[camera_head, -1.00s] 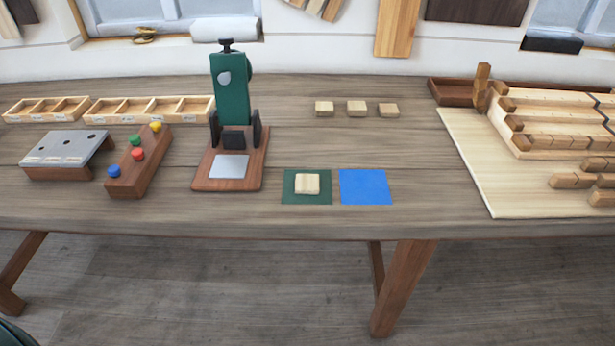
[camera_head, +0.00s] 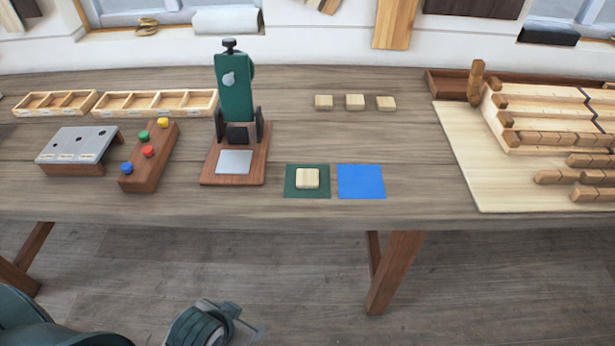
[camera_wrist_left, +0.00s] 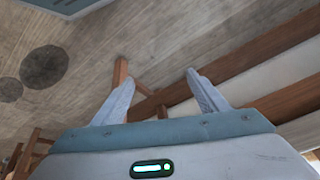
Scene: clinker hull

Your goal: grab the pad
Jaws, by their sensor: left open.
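A small pale wooden pad (camera_head: 307,178) lies on a dark green square mat (camera_head: 292,190) near the table's front edge. A bare blue square (camera_head: 361,182) lies just right of the mat. Three similar pale wooden pieces (camera_head: 355,102) lie in a row farther back. My left gripper (camera_head: 228,323) is low at the bottom of the head view, in front of the table and apart from the pad. In the left wrist view its two fingers (camera_wrist_left: 158,78) are spread with nothing between them. The pad is not visible there. My right gripper is not in view.
A green press (camera_head: 235,90) on a wooden base stands left of the mat. A block with coloured knobs (camera_head: 150,157) and a grey-topped stand (camera_head: 78,145) are farther left. A pale board (camera_head: 470,160) with stepped wooden pieces fills the right. The table between is clear.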

